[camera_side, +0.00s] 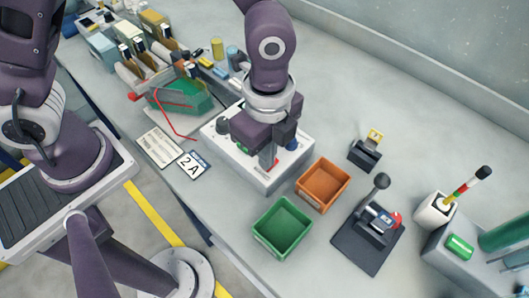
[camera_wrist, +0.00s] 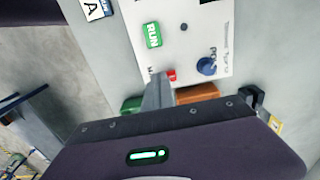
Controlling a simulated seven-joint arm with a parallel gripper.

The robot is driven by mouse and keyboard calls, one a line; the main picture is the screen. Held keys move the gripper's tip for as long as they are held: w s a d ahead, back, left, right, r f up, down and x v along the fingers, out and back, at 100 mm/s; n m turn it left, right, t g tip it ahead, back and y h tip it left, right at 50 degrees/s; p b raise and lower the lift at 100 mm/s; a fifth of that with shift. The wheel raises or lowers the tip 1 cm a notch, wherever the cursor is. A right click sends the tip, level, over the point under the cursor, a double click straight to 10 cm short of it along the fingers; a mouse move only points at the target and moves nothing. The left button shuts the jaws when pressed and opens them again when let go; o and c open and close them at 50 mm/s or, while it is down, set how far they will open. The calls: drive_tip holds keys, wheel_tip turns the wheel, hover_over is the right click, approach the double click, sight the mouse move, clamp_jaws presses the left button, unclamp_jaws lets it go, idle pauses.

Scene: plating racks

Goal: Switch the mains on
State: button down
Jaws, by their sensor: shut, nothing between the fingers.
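A white control box (camera_side: 238,160) sits on the bench, with my gripper (camera_side: 268,160) directly over its panel. In the wrist view the panel (camera_wrist: 205,20) carries a green RUN plate (camera_wrist: 153,35), a blue knob (camera_wrist: 207,66) and a small red part (camera_wrist: 171,75). Nothing is held. The switch's position cannot be read.
An orange tray (camera_side: 322,185) and a green tray (camera_side: 282,226) stand right of the box. A black lever device (camera_side: 368,238) is beyond them.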

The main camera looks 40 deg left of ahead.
drive_tip(key=shift+w+a+f, duration=0.25)
drive_tip(key=shift+w+f, duration=0.1)
drive_tip(key=shift+r, duration=0.15)
wheel_tip(320, 180, up, 14)
drive_tip(key=s, duration=0.1)
drive_tip(key=shift+s+d+r, duration=0.2)
drive_tip(key=f, duration=1.3)
drive_tip(key=shift+w+d+f, duration=0.1)
drive_tip(key=shift+w+f, duration=0.2)
drive_tip(key=shift+f, duration=0.1)
drive_tip(key=shift+f, duration=0.1)
